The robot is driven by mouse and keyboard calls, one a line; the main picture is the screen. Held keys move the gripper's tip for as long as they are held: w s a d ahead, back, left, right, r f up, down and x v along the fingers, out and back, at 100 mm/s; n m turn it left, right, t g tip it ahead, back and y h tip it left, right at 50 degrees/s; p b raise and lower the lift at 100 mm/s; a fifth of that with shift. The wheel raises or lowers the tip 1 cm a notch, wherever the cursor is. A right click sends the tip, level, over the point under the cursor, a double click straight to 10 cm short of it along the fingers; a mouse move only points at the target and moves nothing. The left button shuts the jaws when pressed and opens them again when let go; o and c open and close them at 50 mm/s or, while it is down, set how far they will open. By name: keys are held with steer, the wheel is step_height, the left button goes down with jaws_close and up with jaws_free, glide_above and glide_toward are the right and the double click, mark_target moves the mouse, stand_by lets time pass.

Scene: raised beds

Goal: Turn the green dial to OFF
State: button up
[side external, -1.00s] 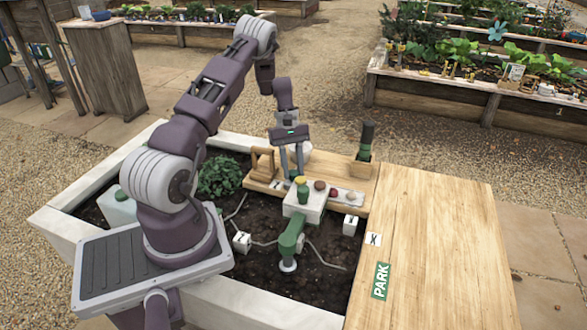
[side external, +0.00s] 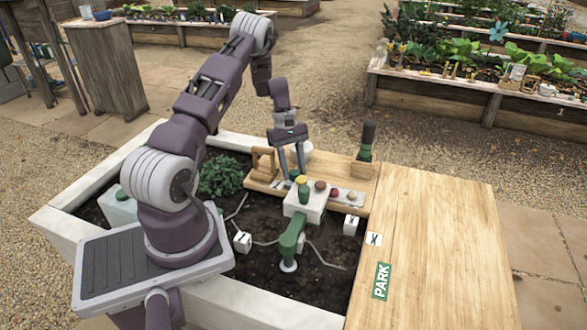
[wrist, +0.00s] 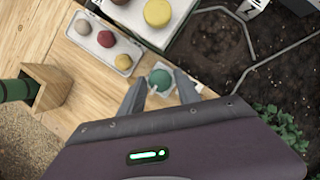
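The green dial (wrist: 161,79) is a small round knob on a pale base plate in the wrist view. It shows just beyond and between my fingertips, and part of its base is hidden by a finger. In the side view the dial (side external: 293,174) is a small green spot by the fingertips, at the wooden board's near edge. My gripper (side external: 292,177) points down over it, fingers apart. In the wrist view my gripper (wrist: 160,88) is open, with the fingers on either side of the dial; contact cannot be told. No OFF mark is legible.
A white box (side external: 316,213) with a yellow-topped knob stands close to my fingers. A strip (wrist: 96,47) of small grey, red and yellow knobs lies on the wooden board (wrist: 60,90). A wooden holder (wrist: 48,84) carries a dark green cylinder. The plank marked PARK (side external: 430,240) is clear.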

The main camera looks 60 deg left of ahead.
steer(key=v, duration=0.7)
steer(key=d+r+m+t+y, duration=0.2)
steer(key=d+r+m, duration=0.6)
steer(key=d+r, duration=1.2)
steer(key=s+d+r+m+t+y, duration=0.1)
steer(key=s+d+r+m, duration=0.1)
steer(key=s+d+m, duration=0.3)
steer(key=s+d+r+m+t+y, duration=0.1)
steer(key=s+d+m, duration=0.4)
steer(key=s, duration=0.9)
steer(key=d+r+t, duration=0.1)
steer(key=d, duration=0.1)
steer(key=shift+d+r+t, duration=0.3)
steer(key=shift+d, duration=0.05)
